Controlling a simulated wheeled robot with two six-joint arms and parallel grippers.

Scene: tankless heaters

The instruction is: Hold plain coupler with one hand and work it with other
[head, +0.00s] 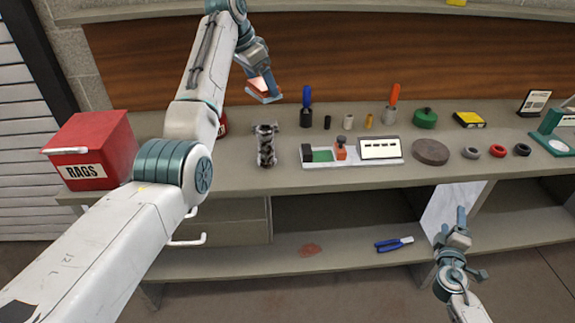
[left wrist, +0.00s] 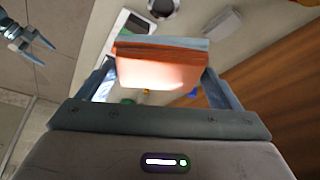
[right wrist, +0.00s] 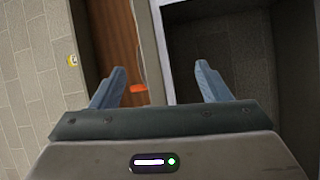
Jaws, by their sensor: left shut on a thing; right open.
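My left gripper (head: 264,94) is raised above the bench at the left and is shut on an orange-brown block with a grey-blue layer (left wrist: 160,68). The block also shows in the head view (head: 259,84). I cannot tell which thing is the plain coupler; small upright cylinders stand at the back of the bench: a black one (head: 327,122), a grey one (head: 348,122) and a brass one (head: 369,121). My right gripper (head: 461,222) is open and empty, low in front of the bench at the right. It also shows open in the right wrist view (right wrist: 165,82).
A metal fixture (head: 266,145) stands on the bench. Near it are a tray with a label (head: 320,165), a grey disc (head: 430,152) and several rings. A red rags box (head: 92,140) is at the left. Blue pliers (head: 388,246) lie on the lower shelf.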

